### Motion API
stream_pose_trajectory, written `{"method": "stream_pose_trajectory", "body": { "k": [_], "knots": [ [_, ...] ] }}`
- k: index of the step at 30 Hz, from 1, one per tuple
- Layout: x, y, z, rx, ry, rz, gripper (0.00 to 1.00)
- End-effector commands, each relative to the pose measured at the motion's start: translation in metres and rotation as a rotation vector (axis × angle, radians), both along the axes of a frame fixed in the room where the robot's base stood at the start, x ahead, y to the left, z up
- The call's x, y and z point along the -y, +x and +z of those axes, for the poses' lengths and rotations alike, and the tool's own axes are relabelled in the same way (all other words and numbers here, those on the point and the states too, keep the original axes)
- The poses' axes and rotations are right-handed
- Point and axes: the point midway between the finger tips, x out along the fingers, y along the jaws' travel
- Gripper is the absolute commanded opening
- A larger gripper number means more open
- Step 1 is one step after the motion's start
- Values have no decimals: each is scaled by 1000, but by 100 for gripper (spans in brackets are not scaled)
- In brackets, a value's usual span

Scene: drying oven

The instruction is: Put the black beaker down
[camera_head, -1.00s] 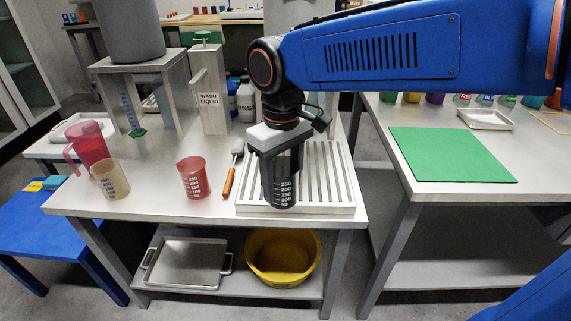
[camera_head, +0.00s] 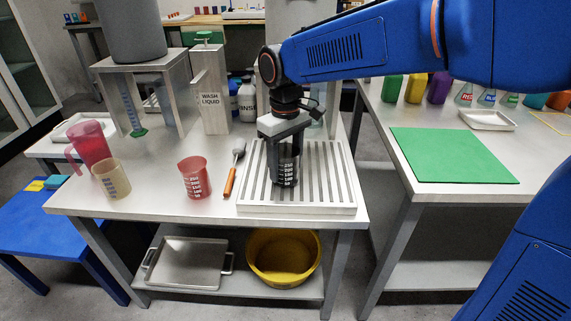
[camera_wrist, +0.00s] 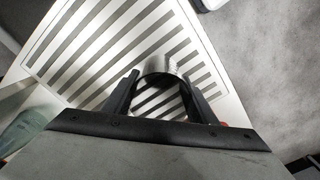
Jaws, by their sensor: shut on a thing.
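The black beaker (camera_head: 286,170) is a dark see-through cup with white volume marks. It is upright at the slatted drying rack (camera_head: 320,207), near the rack's middle. My gripper (camera_head: 285,146) points down and is shut on the beaker's upper part. In the wrist view the beaker (camera_wrist: 160,84) shows between the two fingers, with the rack (camera_wrist: 85,62) seen through and around it. I cannot tell whether its base touches the slats.
A red beaker (camera_head: 194,177), a tan beaker (camera_head: 111,179) and an orange-handled brush (camera_head: 230,182) are left of the rack. The wash liquid dispenser (camera_head: 209,100) stands behind. A green mat (camera_head: 452,155) lies on the right table. Rack slats right of the beaker are clear.

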Motion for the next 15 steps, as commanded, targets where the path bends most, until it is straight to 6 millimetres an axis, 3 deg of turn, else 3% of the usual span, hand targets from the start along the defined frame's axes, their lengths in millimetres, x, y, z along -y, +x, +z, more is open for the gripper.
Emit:
{"method": "stream_pose_trajectory", "body": {
  "k": [11, 12, 14, 15],
  "knots": [
    [0, 0, -4, 1, 1, 0, 31],
    [0, 0, -4, 1, 1, 0, 59],
    [0, 0, -3, 1, 1, 0, 71],
    [0, 0, -3, 1, 1, 0, 71]
  ]
}}
